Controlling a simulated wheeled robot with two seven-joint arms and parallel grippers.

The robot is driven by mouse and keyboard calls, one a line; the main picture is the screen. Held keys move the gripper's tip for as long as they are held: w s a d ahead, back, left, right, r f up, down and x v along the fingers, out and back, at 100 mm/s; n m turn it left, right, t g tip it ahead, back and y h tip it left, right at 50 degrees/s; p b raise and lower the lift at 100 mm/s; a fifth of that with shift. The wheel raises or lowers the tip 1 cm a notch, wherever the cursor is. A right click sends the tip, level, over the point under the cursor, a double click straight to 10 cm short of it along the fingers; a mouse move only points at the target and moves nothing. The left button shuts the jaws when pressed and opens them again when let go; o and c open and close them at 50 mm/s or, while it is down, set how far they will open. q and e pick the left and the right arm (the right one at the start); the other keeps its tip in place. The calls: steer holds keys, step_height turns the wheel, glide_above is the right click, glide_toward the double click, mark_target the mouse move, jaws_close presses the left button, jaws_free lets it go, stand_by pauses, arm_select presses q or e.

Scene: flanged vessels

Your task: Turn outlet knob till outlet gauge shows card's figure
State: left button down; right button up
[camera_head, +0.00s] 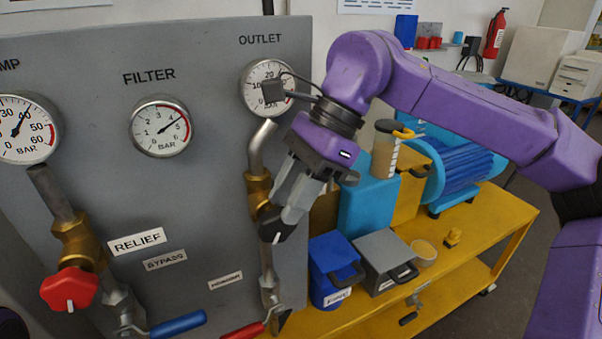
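The outlet gauge (262,72) is at the top right of the grey panel, under the OUTLET label. A dark block on my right wrist covers part of its dial, so I cannot read the needle. The outlet knob (276,229) is black with a white mark, on a brass valve below the gauge. My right gripper (279,214) reaches down to it, with its grey fingers on either side of the knob and apparently closed on it. I cannot make out a card with a figure. My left gripper is not recognisable in view.
The filter gauge (160,127) and pump gauge (24,128) are to the left. A red relief knob (70,288), blue lever (178,324) and red lever (244,331) stick out low. A yellow bench (480,226) at right holds boxes and a blue motor (462,172).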

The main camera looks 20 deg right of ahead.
steer(key=v, duration=0.7)
steer(key=shift+d+r, duration=0.2)
steer(key=shift+r, duration=0.05)
